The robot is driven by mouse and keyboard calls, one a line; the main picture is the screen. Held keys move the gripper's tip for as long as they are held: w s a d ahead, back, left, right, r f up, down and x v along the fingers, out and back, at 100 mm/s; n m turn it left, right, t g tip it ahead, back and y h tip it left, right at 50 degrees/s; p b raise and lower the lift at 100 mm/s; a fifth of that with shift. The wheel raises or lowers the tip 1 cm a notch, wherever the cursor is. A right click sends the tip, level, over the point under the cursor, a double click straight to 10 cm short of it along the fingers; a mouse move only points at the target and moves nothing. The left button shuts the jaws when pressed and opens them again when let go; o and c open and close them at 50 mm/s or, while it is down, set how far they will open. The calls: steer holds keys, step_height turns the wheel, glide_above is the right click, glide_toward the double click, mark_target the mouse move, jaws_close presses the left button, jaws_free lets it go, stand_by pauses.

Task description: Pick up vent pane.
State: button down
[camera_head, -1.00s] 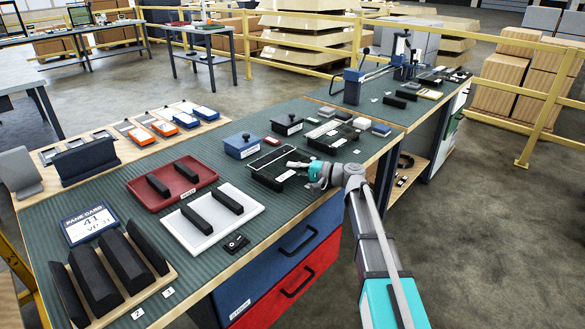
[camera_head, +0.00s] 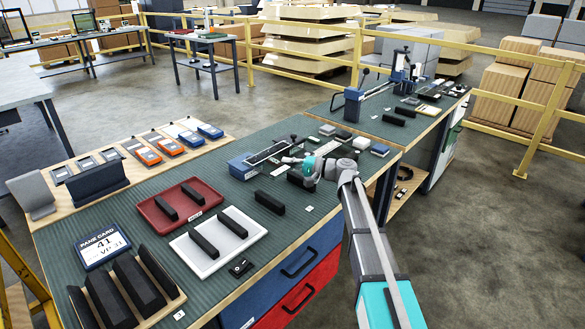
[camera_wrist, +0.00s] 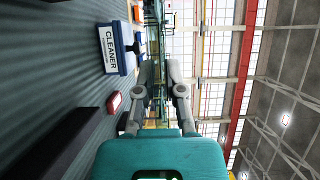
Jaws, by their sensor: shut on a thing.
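The vent pane (camera_head: 268,152) is a thin clear sheet with a dark outline, in the head view. It is raised above the green worktop (camera_head: 235,205). My gripper (camera_head: 298,162) is shut on its right end. The wrist view shows my two fingers (camera_wrist: 160,75) close together, with a greenish see-through strip (camera_wrist: 153,40) between and beyond them, probably the pane. Its full outline is hidden there. One black bar (camera_head: 270,202) lies on the mat in front of the pane, and another lies partly hidden below my gripper.
The blue cleaner box (camera_head: 243,166) stands close to the pane's left end; its label shows in the wrist view (camera_wrist: 110,48). A red tray (camera_head: 155,213) and a white tray (camera_head: 190,256), each with black bars, lie nearer.

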mark_target(275, 150)
steer(key=w+a+r+p, duration=0.1)
steer(key=w, duration=0.1)
steer(key=w+a+r+p, duration=0.1)
steer(key=w+a+r, duration=0.1)
steer(key=w, duration=0.1)
steer(key=w+a+r+p, duration=0.1)
steer(key=w+a, duration=0.1)
steer(key=shift+w+a+r+p, duration=0.1)
steer(key=shift+w+r+p, duration=0.2)
steer(key=shift+w, duration=0.1)
stand_by(0.4)
step_height(275, 150, up, 13)
steer(key=p, duration=1.3)
steer(key=shift+s, duration=0.1)
